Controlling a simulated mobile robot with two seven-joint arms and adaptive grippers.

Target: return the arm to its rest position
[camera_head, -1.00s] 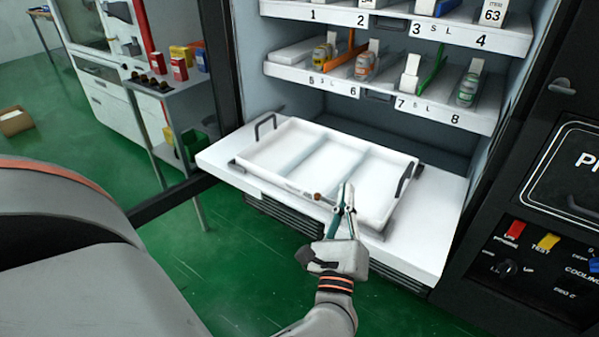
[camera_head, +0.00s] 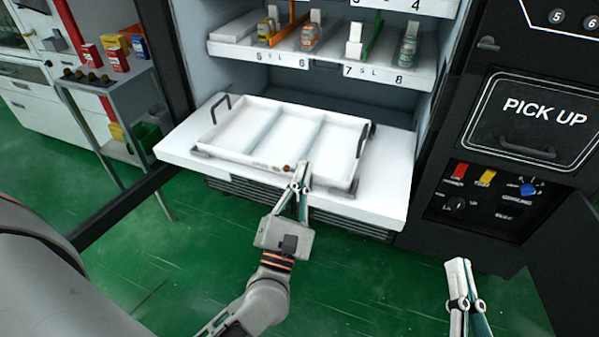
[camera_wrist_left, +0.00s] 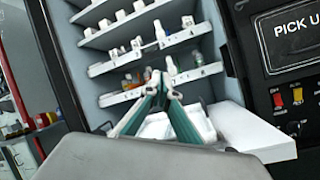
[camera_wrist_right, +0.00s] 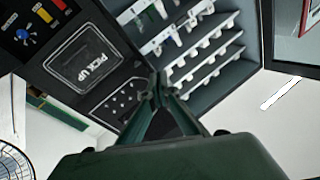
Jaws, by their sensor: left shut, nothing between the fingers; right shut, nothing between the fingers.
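My left gripper (camera_head: 303,167) is shut and empty. In the head view its fingertips overlap the front rim of the white tray, and I cannot tell whether they touch it. It also shows in the left wrist view (camera_wrist_left: 160,82), pointing toward the shelves. My right gripper (camera_head: 459,268) is shut and empty at the lower right of the head view, in front of the black panel. In the right wrist view its fingertips (camera_wrist_right: 158,85) meet, with the machine beyond them. My left arm reaches in from the lower left.
The white tray (camera_head: 345,175), with two dividers, lies on a white ledge (camera_head: 385,205). A small brown round thing (camera_head: 287,168) is at its front. Bottles (camera_head: 310,37) stand on the shelf above. A pick-up door (camera_head: 535,118) is at the right. A grey side table (camera_head: 110,80) stands left.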

